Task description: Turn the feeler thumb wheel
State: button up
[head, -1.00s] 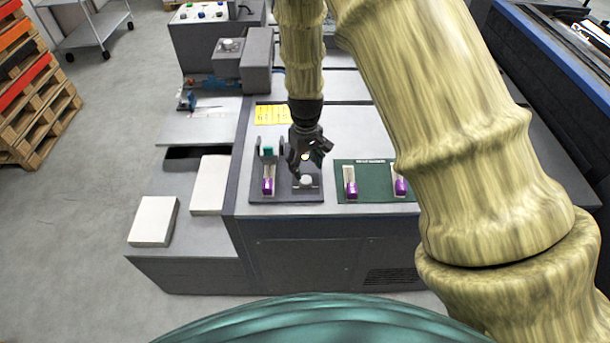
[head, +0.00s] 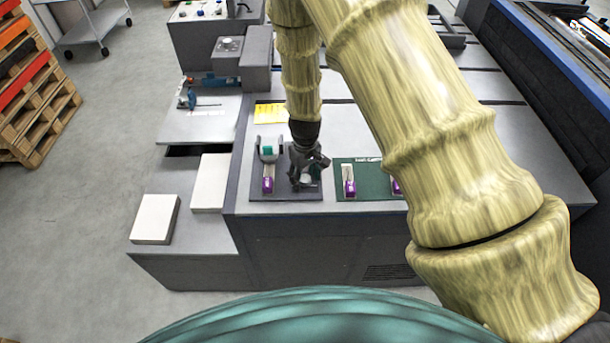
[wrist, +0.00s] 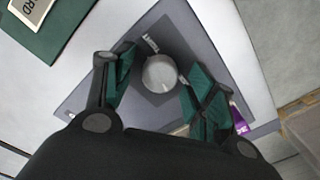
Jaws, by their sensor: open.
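The thumb wheel, a round pale-grey knob (wrist: 159,74), sits on a dark grey plate (wrist: 208,45) in the wrist view. In the head view my gripper (head: 306,182) hangs over the right part of that plate and mostly hides the knob. In the wrist view my gripper (wrist: 158,92) is open, with one green-padded finger on each side of the knob. A gap shows between the knob and each finger; whether the fingertips are level with it I cannot tell. A small marked label lies beside the knob.
A purple-ended piece (head: 267,184) and a grey bracket with a green part (head: 268,150) are left of my gripper. A green board (head: 374,186) with purple-ended pieces lies to the right. A yellow note (head: 269,114) is behind. White paper stacks (head: 154,220) stand at left.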

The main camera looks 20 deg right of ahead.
aim_at(305, 178)
jog(key=c, duration=1.1)
jog(key=shift+o, duration=0.2)
jog(key=shift+m, duration=2.1)
jog(key=o, duration=1.1)
jog(key=shift+c, duration=0.2)
jog(key=shift+r, duration=0.1)
notch_tip(305, 178, up, 12)
